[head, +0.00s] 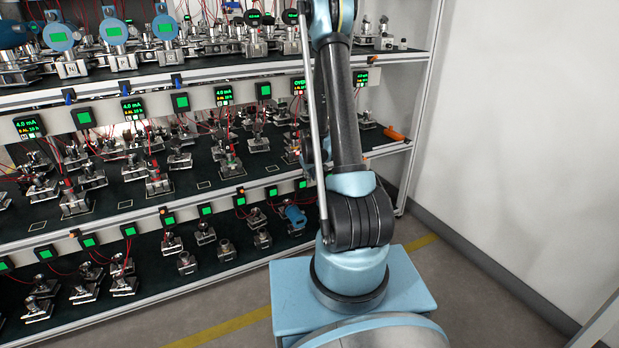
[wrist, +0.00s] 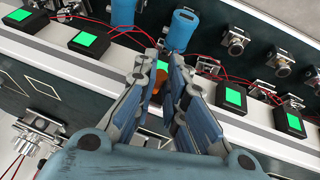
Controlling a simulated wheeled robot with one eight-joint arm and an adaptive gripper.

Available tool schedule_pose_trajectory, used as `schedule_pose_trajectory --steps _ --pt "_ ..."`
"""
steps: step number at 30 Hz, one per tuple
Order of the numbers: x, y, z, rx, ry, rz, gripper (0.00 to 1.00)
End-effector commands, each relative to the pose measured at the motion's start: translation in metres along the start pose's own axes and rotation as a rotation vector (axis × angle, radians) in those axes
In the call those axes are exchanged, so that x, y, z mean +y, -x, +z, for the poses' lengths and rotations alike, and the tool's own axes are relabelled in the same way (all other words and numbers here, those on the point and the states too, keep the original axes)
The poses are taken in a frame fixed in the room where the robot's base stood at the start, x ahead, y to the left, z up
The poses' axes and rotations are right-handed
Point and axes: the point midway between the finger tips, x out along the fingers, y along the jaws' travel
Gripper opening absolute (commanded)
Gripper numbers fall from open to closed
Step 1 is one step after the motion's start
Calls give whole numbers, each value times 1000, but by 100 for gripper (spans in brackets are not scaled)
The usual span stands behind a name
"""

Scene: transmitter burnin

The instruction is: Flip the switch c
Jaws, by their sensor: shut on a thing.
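In the wrist view, my gripper (wrist: 164,58) is at the pale rail along a shelf edge. Its two fingers are close together, shut on a small orange part (wrist: 157,87) that is mostly hidden between them. A green-lit box (wrist: 162,66) shows in the narrow gap behind it. I cannot read any letter, so I cannot tell whether this part is switch c or which way it is set. In the head view, my arm hides the gripper and the part of the rack behind it.
More green-lit boxes (wrist: 89,42) line the rail, with red wires beside them. A blue cylinder (wrist: 181,29) stands just beyond the fingertips. Metal fittings (wrist: 236,40) crowd the shelf. In the head view, the rack (head: 225,179) fills the left; a white wall (head: 520,120) bounds the right.

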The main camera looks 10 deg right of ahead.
Motion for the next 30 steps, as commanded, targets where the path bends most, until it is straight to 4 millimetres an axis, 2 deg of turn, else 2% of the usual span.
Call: schedule_pose_trajectory --steps 1,3,17,30 --pt "-2 0 1 -3 1 -4 16" --pt "-2 0 1 -3 1 -4 32" --pt "-1 5 0 -2 0 -1 32" --pt "-1 52 0 -3 1 -1 32"
